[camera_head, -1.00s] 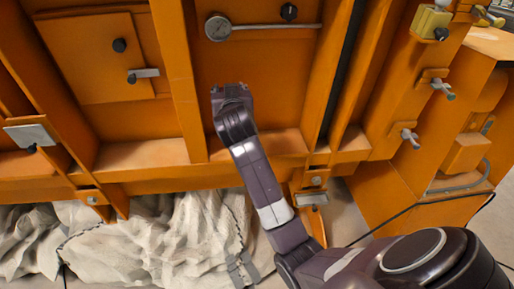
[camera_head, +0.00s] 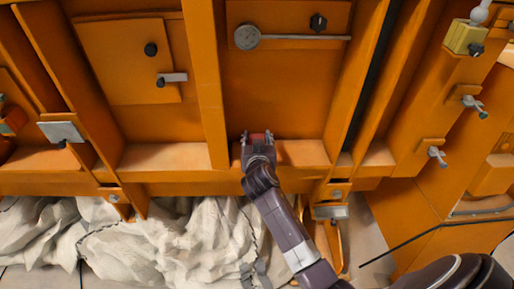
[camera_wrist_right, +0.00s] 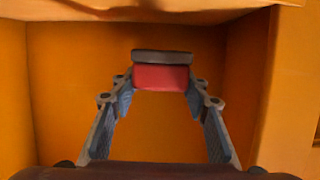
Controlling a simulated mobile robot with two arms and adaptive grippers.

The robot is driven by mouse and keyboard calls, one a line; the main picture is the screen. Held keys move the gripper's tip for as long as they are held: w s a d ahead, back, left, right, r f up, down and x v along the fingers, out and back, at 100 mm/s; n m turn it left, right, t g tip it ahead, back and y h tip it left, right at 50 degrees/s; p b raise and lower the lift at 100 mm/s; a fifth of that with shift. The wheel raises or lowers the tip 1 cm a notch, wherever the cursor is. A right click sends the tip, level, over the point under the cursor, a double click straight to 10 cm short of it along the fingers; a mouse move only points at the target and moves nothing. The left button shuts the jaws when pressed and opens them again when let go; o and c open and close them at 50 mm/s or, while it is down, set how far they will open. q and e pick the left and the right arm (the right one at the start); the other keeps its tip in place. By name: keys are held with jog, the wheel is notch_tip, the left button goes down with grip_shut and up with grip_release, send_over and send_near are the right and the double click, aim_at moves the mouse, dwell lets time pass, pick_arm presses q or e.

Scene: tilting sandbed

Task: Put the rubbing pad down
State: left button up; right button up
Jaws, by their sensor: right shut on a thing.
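The rubbing pad (camera_wrist_right: 162,76) is a small red block with a dark grey plate along one side. It sits between the fingertips of my right gripper (camera_wrist_right: 160,84), which is shut on it. In the head view the gripper (camera_head: 258,137) is at the lower edge of an orange recessed panel, by the ledge (camera_head: 305,153) of the orange frame. The pad shows there only as a small reddish patch, mostly hidden by the gripper. I cannot tell whether the pad touches the ledge. My left gripper is not in view.
A round grey disc on a rod (camera_head: 247,37) lies on the panel above the gripper. Orange upright ribs (camera_head: 207,90) bound the bay on both sides. Crumpled pale cloth (camera_head: 165,245) lies below the frame. Clamps with handles (camera_head: 437,156) stand at the right.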

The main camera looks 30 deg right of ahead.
jog(key=shift+f, duration=2)
jog(key=shift+f+b, duration=0.25)
jog(key=shift+b, duration=0.05)
jog(key=o, duration=1.2)
jog(key=shift+r, duration=0.1)
jog(key=shift+c, duration=0.2)
jog(key=shift+r, duration=0.15)
jog(key=v, duration=1.2)
jog(key=shift+b, duration=0.35)
